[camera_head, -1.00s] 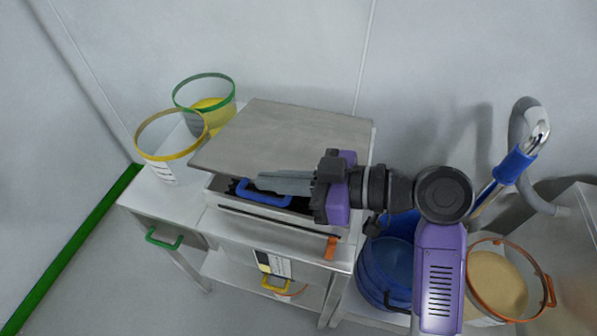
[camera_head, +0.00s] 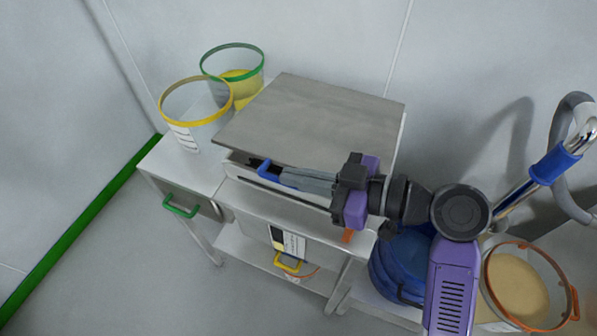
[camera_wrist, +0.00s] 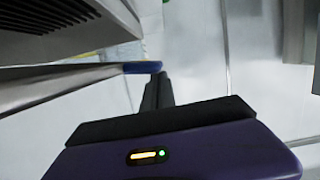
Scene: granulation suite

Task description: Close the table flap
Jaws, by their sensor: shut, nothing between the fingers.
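The table flap (camera_head: 315,118) is a flat grey plate over a shallow metal box on the table. Its front edge is raised above the box's front wall (camera_head: 285,194), leaving a dark gap. A blue handle (camera_head: 264,170) shows at this gap, partly hidden behind my fingers; in the wrist view its end (camera_wrist: 142,67) is close to the fingers. My gripper (camera_head: 284,178) is shut and empty, pointing left, with its fingertips beside the blue handle at the front of the gap. I cannot tell whether they touch it. In the wrist view the gripper (camera_wrist: 155,88) reaches up from the bottom.
A yellow-rimmed bucket (camera_head: 170,112) and a green-rimmed bucket (camera_head: 205,64) stand left of the flap. The table (camera_head: 205,172) has a green drawer handle (camera_head: 181,208). Blue buckets (camera_head: 400,262) and an orange-rimmed bucket (camera_head: 545,320) stand right. Floor at left is clear.

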